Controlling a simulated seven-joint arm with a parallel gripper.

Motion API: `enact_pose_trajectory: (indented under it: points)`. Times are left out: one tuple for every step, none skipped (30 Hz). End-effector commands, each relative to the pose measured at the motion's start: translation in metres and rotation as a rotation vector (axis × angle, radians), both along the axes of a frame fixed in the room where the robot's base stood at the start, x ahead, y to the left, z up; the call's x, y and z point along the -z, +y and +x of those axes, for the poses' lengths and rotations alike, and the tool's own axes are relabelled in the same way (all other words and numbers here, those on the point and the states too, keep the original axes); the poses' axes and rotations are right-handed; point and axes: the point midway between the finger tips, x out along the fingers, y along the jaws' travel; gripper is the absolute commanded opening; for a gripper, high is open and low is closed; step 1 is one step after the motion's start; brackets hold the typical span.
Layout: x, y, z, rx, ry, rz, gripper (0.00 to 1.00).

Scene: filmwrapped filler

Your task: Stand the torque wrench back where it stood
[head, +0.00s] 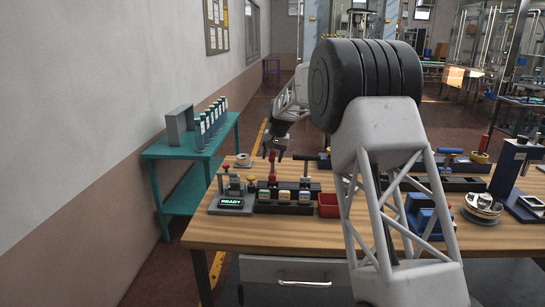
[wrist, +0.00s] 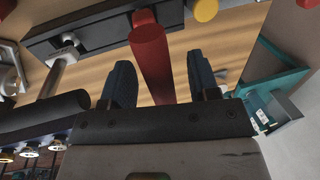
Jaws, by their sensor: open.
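A tool with a red handle (head: 273,166), which I take to be the torque wrench, stands upright at the dark rack (head: 312,187) on the wooden bench. In the wrist view its red handle (wrist: 152,65) rises between my two dark fingers, with a gap visible on the right and a narrower one on the left. My gripper (head: 275,147) is open, around or just above the top of the handle; I cannot tell the exact depth. In the wrist view the fingertips of my gripper (wrist: 160,80) point toward the rack (wrist: 85,38). The tool's lower end is hidden.
A black T-handled tool (head: 305,157) stands close to the right of the red one. A red bin (head: 328,204) and a block with a READY display (head: 231,203) are nearby. A teal side table (head: 160,152) stands left, with a floor gap between.

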Motion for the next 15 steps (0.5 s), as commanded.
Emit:
enact_pose_trajectory:
  points:
    - [-0.001, 0.0, 0.0, 0.0, 0.0, 0.0, 0.55]
    - [-0.003, 0.0, 0.0, 0.0, 0.0, 0.0, 0.55]
    - [-0.004, 0.0, 0.0, 0.0, -0.001, 0.0, 0.55]
    - [-0.006, -0.001, 0.0, 0.0, -0.001, 0.0, 0.55]
    - [-0.008, -0.001, 0.0, 0.0, -0.001, 0.0, 0.55]
    - [-0.011, -0.002, 0.0, 0.0, -0.001, 0.0, 0.55]
    - [-0.014, -0.002, 0.0, 0.0, -0.002, 0.0, 0.55]
    - [-0.017, -0.003, 0.0, 0.0, -0.002, 0.0, 0.55]
    - [-0.021, -0.004, 0.0, 0.0, -0.002, 0.001, 0.55]
    - [-0.025, -0.005, 0.0, 0.0, -0.002, 0.0, 0.55]
    - [-0.029, -0.006, 0.0, 0.0, -0.002, 0.0, 0.55]
    - [-0.034, -0.007, 0.0, 0.0, -0.001, 0.001, 0.55]
    - [-0.039, -0.008, 0.0, 0.0, -0.002, 0.001, 0.55]
    - [-0.044, -0.008, 0.0, 0.001, -0.003, 0.001, 0.55]
    - [-0.05, -0.01, 0.0, 0.0, -0.002, 0.001, 0.55]
